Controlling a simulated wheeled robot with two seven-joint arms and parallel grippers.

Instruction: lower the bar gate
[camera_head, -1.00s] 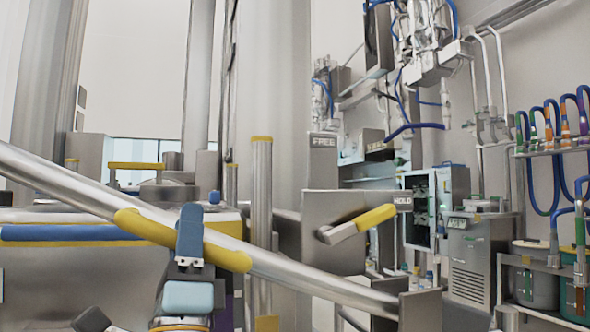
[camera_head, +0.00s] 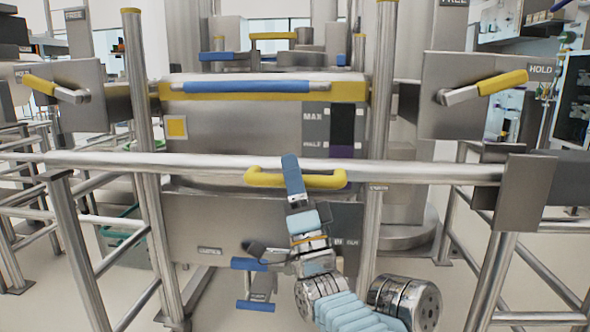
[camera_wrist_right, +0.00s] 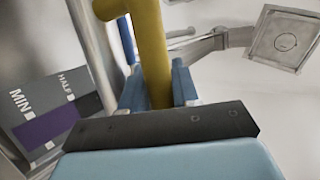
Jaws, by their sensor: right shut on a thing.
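The bar gate (camera_head: 420,172) is a long metal bar that runs nearly level across the front of the bin (camera_head: 240,135). Its left end lies at the top of a left post (camera_head: 62,190), and whether it touches is unclear. Its right end meets a square plate (camera_head: 527,190) on the right post. A yellow handle (camera_head: 262,178) is on the bar's middle. My right gripper (camera_head: 293,176) is shut on this handle. In the right wrist view the blue fingers (camera_wrist_right: 155,88) lie on both sides of the yellow handle (camera_wrist_right: 150,45). My left gripper is not in view.
The bin has a blue front handle (camera_head: 245,87) and stands between two upright posts. Levers with yellow grips sit on plates at left (camera_head: 40,85) and right (camera_head: 500,82), the right one beside a HOLD label. Railings flank the bin on both sides.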

